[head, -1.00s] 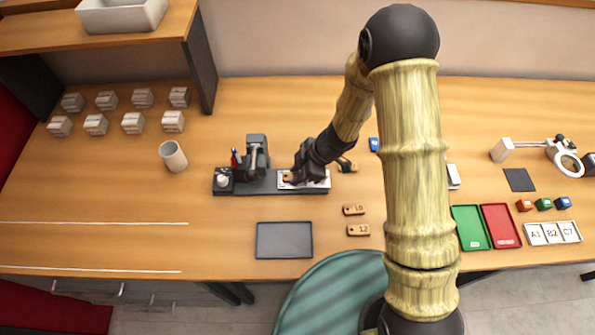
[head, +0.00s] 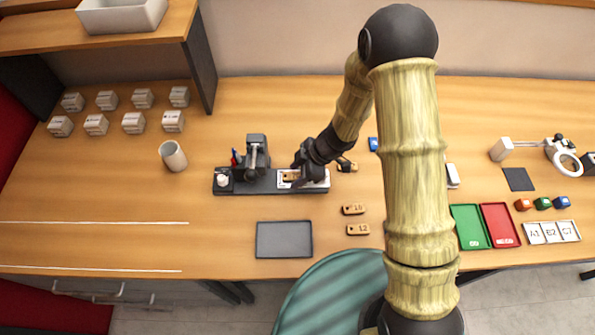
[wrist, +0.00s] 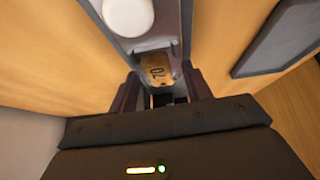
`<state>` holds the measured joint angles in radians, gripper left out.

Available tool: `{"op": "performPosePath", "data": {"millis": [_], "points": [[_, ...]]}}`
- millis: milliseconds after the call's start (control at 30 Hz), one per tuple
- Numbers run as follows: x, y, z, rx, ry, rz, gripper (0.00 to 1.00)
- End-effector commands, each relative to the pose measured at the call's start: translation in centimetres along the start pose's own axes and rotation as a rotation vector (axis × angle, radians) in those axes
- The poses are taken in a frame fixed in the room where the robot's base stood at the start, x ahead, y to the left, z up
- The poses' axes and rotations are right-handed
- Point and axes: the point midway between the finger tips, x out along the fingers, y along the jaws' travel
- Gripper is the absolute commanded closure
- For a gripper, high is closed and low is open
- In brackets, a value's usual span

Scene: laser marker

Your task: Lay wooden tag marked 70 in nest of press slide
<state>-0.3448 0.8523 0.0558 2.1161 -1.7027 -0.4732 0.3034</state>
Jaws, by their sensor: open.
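The wooden tag marked 70 (wrist: 157,71) lies on the slide of the press, between my gripper's fingers in the wrist view. In the head view the tag (head: 289,177) shows at the left of the pale slide plate (head: 318,184). My gripper (wrist: 160,88) is open, with a finger on either side of the tag's near end. In the head view my gripper (head: 301,175) is low over the slide. The press (head: 256,158) stands on a dark base to the left. Whether the tag sits fully down in the nest cannot be told.
Tags marked 10 (head: 354,209) and 12 (head: 358,229) lie in front. A grey tray (head: 284,240) is at the front edge. A cup (head: 172,156) stands left. Green (head: 470,227) and red (head: 500,225) trays lie right of my arm.

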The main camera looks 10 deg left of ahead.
Motion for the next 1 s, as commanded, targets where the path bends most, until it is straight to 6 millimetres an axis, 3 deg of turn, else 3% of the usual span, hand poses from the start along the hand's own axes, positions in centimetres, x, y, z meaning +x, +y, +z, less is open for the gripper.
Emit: {"op": "performPosePath", "data": {"millis": [267,1000], "points": [[-1.3,-0.1,0.1,0.0,-0.003,-0.001,0.49],[-15.4,0.1,-0.1,-0.002,-0.001,0.003,0.49]]}}
